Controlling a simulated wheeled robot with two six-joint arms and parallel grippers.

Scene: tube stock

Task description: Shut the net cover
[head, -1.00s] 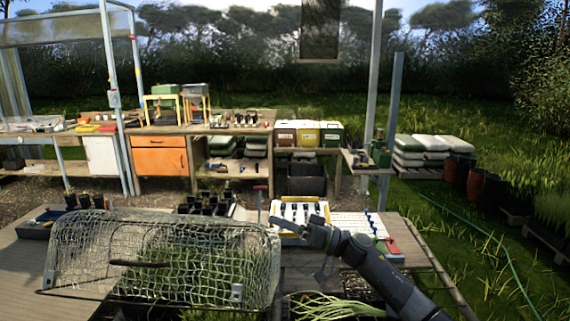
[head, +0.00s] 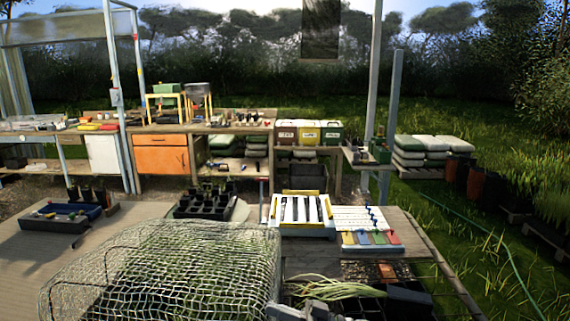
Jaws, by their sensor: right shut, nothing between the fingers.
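The net cover (head: 165,265) is a domed wire mesh at the lower left of the head view. It lies low over the near part of the bench, with green plants faintly visible through the mesh. Its front edge and handle are below the picture, so I cannot tell whether it is fully down. My right gripper (head: 302,311) is at the bottom edge, just right of the cover's right side, shut and empty. It is partly cut off, and I cannot tell whether it touches the cover. My left gripper is not in view.
Long green-white stalks (head: 325,289) lie just right of the cover. Behind it stand a black pot tray (head: 203,207) and a white slatted rack (head: 300,214). A blue tray (head: 50,222) sits at the left.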

